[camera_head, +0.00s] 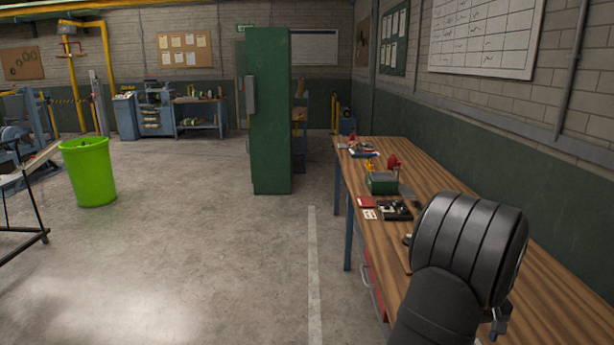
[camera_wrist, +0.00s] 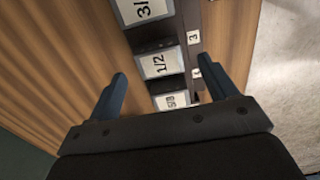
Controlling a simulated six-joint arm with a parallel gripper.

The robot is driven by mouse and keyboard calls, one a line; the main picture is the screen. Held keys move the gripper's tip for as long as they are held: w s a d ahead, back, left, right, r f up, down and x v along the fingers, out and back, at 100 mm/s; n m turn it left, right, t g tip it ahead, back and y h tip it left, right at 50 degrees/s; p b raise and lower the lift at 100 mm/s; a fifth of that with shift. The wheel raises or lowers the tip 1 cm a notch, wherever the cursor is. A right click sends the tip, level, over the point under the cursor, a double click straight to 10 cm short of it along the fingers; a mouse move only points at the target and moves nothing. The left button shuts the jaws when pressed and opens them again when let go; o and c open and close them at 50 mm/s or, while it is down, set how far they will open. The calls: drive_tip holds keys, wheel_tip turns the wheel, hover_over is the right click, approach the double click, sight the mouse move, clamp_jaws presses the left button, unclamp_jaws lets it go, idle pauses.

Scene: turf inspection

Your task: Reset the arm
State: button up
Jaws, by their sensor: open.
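My gripper (camera_wrist: 163,68) shows in the wrist view as two blue-grey fingers spread apart on a dark mount. It is open, with nothing held between the fingers. Beyond the fingers lies a dark holder with white labels (camera_wrist: 160,63), one reading 1/2. I cannot tell how far below the fingers it is. In the head view my dark arm (camera_head: 465,250) reaches over the near part of the wooden workbench (camera_head: 540,310). The arm hides part of the bench top, and a small piece of the gripper end shows at its lower right.
A green box (camera_head: 382,184), a red item (camera_head: 367,202) and a black tray (camera_head: 395,211) lie further along the bench. A green cabinet (camera_head: 271,120) stands beyond, and a bright green bin (camera_head: 88,175) stands left. The floor (camera_head: 210,250) between is clear.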

wheel_tip(320, 180, down, 4)
drive_tip(key=shift+r, duration=0.1)
wheel_tip(320, 180, up, 8)
drive_tip(key=shift+r, duration=0.1)
drive_tip(key=s+d+n, duration=0.2)
drive_tip(key=s+d, duration=0.7)
drive_tip(key=d, duration=0.1)
drive_tip(key=shift+d+n, duration=0.15)
drive_tip(key=shift+n, duration=0.25)
drive_tip(key=shift+w, duration=0.1)
drive_tip(key=s+a+r+m+t+h, duration=0.15)
drive_tip(key=a+r, duration=0.35)
drive_tip(key=a, duration=0.7)
drive_tip(key=s+a+r+m+t, duration=0.15)
drive_tip(key=a+r, duration=0.35)
drive_tip(key=a, duration=0.7)
drive_tip(key=s+a+f+m+t, duration=0.1)
drive_tip(key=s+a+f+m, duration=0.1)
drive_tip(key=s+a, duration=0.4)
drive_tip(key=s+a+f+m+t, duration=0.1)
drive_tip(key=s+a+f, duration=0.4)
drive_tip(key=a, duration=0.8)
drive_tip(key=shift+s+a+f+m+h, duration=0.2)
drive_tip(key=shift+s+m+h, duration=0.15)
drive_tip(key=shift+s+m, duration=0.6)
